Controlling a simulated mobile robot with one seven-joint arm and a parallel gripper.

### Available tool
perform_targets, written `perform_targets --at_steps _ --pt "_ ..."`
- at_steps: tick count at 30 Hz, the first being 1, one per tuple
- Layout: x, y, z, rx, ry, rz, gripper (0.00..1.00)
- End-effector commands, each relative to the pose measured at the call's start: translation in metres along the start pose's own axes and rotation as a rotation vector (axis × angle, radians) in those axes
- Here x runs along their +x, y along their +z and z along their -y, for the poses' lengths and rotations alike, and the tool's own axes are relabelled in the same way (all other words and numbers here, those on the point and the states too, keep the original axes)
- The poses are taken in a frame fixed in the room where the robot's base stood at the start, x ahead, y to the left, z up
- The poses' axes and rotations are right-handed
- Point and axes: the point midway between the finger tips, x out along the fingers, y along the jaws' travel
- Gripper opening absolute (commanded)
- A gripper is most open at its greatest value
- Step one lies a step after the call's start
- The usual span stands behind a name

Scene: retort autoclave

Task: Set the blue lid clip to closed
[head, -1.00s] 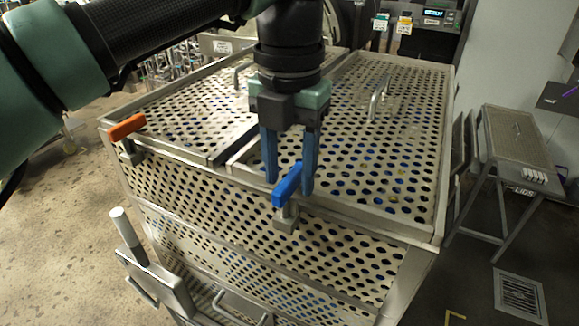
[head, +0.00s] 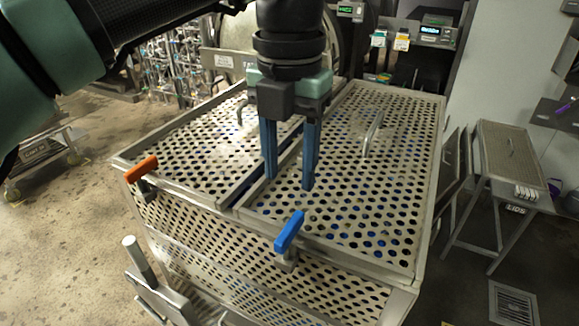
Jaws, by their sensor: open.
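The blue lid clip (head: 289,232) sits on a metal bracket at the front edge of the perforated basket, by the right-hand lid (head: 345,170). Its handle slants up and to the right in the picture. My gripper (head: 289,186) hangs fingers down above the lid, beyond and above the blue clip. Its two fingers are apart with nothing between them. The fingers appear clear of the clip.
An orange clip (head: 141,169) is at the front-left corner by the left lid (head: 190,150). Lid handles (head: 373,133) stand up from the lids. A lever with a pale grip (head: 138,258) rises at front left. A side table (head: 512,150) stands right.

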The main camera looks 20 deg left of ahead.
Motion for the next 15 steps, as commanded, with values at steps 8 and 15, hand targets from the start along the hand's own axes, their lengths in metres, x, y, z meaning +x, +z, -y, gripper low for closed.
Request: perform_targets --at_steps 8,15 --pt "-0.028 0.0 0.0 0.001 0.0 0.0 0.5" --pt "-0.026 0.0 0.0 0.0 0.0 0.0 0.5"
